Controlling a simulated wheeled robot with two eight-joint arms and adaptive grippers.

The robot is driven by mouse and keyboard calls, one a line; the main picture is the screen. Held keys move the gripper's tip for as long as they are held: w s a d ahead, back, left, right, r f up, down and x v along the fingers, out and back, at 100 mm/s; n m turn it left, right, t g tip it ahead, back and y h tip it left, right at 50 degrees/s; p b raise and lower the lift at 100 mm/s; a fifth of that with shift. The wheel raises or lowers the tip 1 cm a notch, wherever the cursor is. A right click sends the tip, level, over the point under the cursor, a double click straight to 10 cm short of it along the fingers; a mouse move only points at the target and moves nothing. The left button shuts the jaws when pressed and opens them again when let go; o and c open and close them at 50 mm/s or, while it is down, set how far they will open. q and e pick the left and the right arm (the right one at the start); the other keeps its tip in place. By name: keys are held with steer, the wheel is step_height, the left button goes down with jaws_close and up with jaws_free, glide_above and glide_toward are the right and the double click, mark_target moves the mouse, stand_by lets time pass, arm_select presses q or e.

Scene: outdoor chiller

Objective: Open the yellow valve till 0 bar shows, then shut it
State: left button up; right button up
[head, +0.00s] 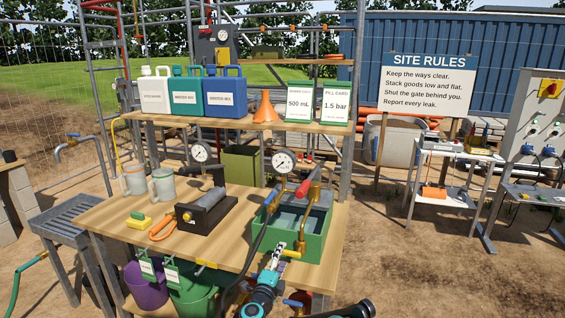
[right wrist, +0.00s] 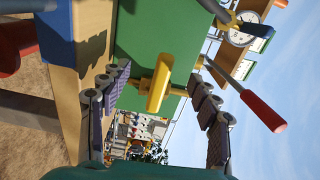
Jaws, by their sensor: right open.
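The yellow valve handle (head: 291,253) is on brass pipework at the front of the green tray (head: 315,249). In the right wrist view the yellow handle (right wrist: 157,88) lies between my spread fingers, with no clear contact on either side. My right gripper (head: 277,257) is open at the tray's front, close to the handle; its two fingers also show in the right wrist view (right wrist: 160,72). A round gauge (head: 283,162) stands above the tray; its reading is too small to tell. My left gripper is not in view.
A red-handled lever (head: 305,187) rises beside the gauge, and a black hose (head: 262,235) hangs along the tray's left. A dark block (head: 206,213) and a yellow-green item (head: 138,220) lie on the bench. Purple (head: 146,288) and green (head: 195,295) buckets are below.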

steer(key=v, duration=0.6)
steer(key=shift+s, duration=0.15)
step_height(320, 180, up, 21)
steer(key=s+d+n+t+y, duration=0.2)
steer(key=s+n+t+y, duration=0.1)
steer(key=n+y, duration=0.35)
steer(key=s+r+n+g+y, duration=0.1)
steer(key=s+n+g+y, duration=0.15)
steer(key=s+n, duration=0.35)
steer(key=s+d+f+n+g+h, duration=0.1)
steer(key=s+d+f+n+g, duration=0.2)
steer(key=s+d+f, duration=0.2)
steer(key=s+d+f+n+g+h, duration=0.1)
steer(key=s+d+f+g, duration=0.3)
steer(key=s+f, duration=0.5)
steer(key=s+d+f+n+g+h, duration=0.1)
steer(key=s+d+f+n+g, duration=0.2)
steer(key=s+d+f, duration=0.4)
steer(key=s+d+n, duration=0.1)
steer(key=s, duration=0.4)
steer(key=shift+s+f+n+g, duration=0.25)
steer(key=shift+n+g, duration=0.1)
